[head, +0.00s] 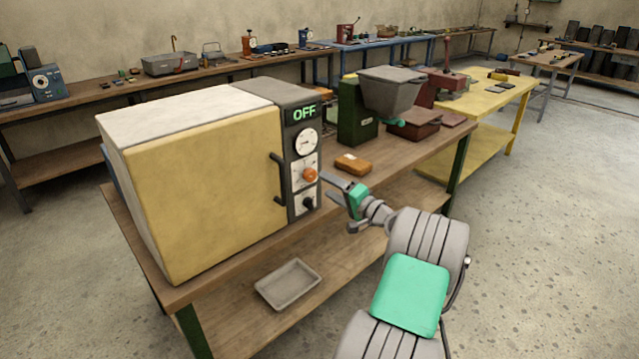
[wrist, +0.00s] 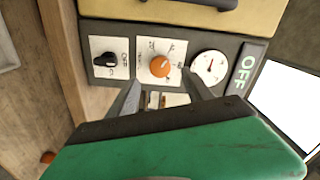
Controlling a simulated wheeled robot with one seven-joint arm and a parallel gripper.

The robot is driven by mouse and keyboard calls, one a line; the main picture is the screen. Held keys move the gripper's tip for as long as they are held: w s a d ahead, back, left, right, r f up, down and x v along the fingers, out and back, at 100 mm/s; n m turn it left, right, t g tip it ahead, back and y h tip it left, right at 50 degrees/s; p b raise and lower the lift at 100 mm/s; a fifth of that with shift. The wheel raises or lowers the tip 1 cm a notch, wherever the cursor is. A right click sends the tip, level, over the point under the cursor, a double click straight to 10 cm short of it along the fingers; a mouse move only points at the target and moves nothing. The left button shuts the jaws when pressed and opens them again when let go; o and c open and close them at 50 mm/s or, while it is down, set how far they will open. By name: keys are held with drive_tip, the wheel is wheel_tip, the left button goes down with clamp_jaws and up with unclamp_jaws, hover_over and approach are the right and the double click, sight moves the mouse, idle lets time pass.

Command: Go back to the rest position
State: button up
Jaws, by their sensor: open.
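My gripper (head: 331,187) is open and empty, in front of the control panel of the oven (head: 200,190). In the wrist view my two fingers (wrist: 160,95) point at the panel, on either side below the orange knob (wrist: 160,66). The orange knob also shows in the head view (head: 310,175). A black knob (wrist: 106,60) and a round dial (wrist: 209,68) sit on the same panel. The display (head: 304,113) reads OFF. The oven door is shut. I cannot tell whether the fingers touch the panel.
The oven stands on a wooden workbench (head: 420,155) with a brown block (head: 352,163) and a green machine with a grey hopper (head: 392,90). A grey tray (head: 289,285) lies on the lower shelf. A yellow table (head: 490,105) stands behind. Floor at right is clear.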

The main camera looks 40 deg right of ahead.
drive_tip(key=shift+s, duration=0.45)
